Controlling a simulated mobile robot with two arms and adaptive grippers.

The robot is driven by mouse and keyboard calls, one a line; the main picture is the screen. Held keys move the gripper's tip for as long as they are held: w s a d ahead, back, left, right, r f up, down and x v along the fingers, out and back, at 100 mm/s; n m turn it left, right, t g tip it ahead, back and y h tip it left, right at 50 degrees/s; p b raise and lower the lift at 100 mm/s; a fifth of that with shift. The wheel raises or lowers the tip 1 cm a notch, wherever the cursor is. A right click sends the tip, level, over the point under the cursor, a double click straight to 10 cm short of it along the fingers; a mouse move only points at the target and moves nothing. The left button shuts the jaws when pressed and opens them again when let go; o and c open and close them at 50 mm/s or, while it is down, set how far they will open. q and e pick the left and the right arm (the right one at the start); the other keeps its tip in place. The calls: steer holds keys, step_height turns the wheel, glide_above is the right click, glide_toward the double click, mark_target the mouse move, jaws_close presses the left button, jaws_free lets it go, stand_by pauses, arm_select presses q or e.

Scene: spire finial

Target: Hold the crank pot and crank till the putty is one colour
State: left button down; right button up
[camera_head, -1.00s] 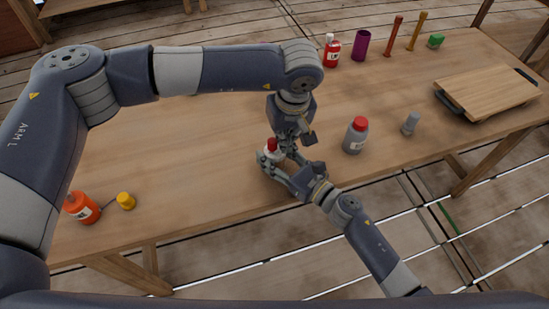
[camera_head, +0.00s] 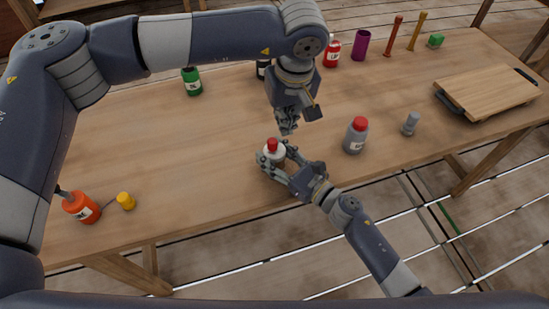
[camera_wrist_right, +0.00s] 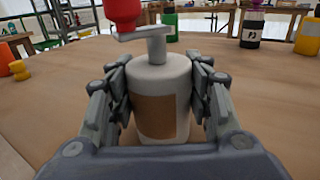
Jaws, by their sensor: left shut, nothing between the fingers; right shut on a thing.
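The crank pot is a white, upright pot (camera_wrist_right: 162,85) with a brown patch on its side, a grey crank arm (camera_wrist_right: 146,36) on top and a red knob (camera_wrist_right: 125,10). In the head view the pot (camera_head: 278,155) stands near the table's front edge, its red knob (camera_head: 272,145) on top. My right gripper (camera_head: 275,168) is shut on the pot, with a finger on each side in the right wrist view (camera_wrist_right: 158,90). My left gripper (camera_head: 289,128) is shut and empty, above and just behind the pot, apart from the knob. The putty inside is hidden.
A grey bottle with a red cap (camera_head: 356,136) and a small grey piece (camera_head: 411,124) stand to the right. A wooden board (camera_head: 488,93) lies farther right. An orange bottle (camera_head: 81,207) and yellow piece (camera_head: 126,201) are at left. The table's left middle is clear.

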stand_by(0.3)
steer(key=o, duration=1.2)
